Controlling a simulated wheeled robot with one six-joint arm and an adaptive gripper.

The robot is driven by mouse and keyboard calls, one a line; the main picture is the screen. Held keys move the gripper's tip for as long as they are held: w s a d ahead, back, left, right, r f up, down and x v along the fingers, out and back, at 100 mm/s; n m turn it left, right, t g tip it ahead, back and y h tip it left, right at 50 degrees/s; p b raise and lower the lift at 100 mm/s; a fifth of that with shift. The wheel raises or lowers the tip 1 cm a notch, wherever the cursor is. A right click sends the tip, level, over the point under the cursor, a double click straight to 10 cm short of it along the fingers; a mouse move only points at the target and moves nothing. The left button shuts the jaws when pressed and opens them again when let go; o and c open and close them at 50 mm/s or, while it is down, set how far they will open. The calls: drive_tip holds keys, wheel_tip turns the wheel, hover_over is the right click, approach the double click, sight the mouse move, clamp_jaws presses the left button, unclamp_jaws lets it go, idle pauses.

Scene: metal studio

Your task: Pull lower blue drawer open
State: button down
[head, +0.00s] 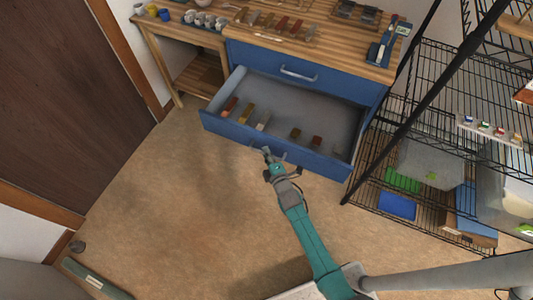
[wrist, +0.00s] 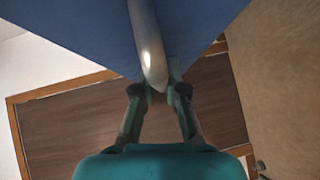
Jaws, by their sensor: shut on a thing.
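The lower blue drawer (head: 232,129) is pulled well out of the blue cabinet in the head view, showing its grey inside. Several small bars and blocks lie in it. My gripper (head: 269,158) is at the middle of the drawer's front. In the wrist view my gripper (wrist: 160,92) has its two fingertips closed on the end of the pale drawer handle (wrist: 152,52), against the blue drawer front (wrist: 85,35). Most of the handle is hidden by my gripper in the head view.
The closed upper drawer (head: 255,62) has its own handle (head: 298,75). A black wire shelf rack (head: 420,95) stands close at the right of the open drawer. A wooden side table (head: 165,32) is at the left. The floor (head: 150,210) in front is clear.

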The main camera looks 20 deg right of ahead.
drive_tip(key=c, duration=1.2)
unclamp_jaws()
drive_tip(key=s+r, duration=0.1)
drive_tip(key=s, duration=1.1)
drive_tip(key=shift+r, duration=0.35)
drive_tip(key=s+r+m, duration=0.4)
drive_tip(key=s, duration=0.7)
drive_tip(key=s+r+m, duration=0.4)
drive_tip(key=s+r, duration=0.1)
drive_tip(key=s, duration=0.6)
drive_tip(key=s+r+m+g, duration=0.1)
drive_tip(key=s+r+m, duration=0.7)
drive_tip(key=s+r, duration=0.4)
wheel_tip(320, 180, up, 4)
drive_tip(key=shift+a+f+g, duration=0.1)
drive_tip(key=shift+a+g, duration=0.1)
drive_tip(key=shift+g, duration=0.1)
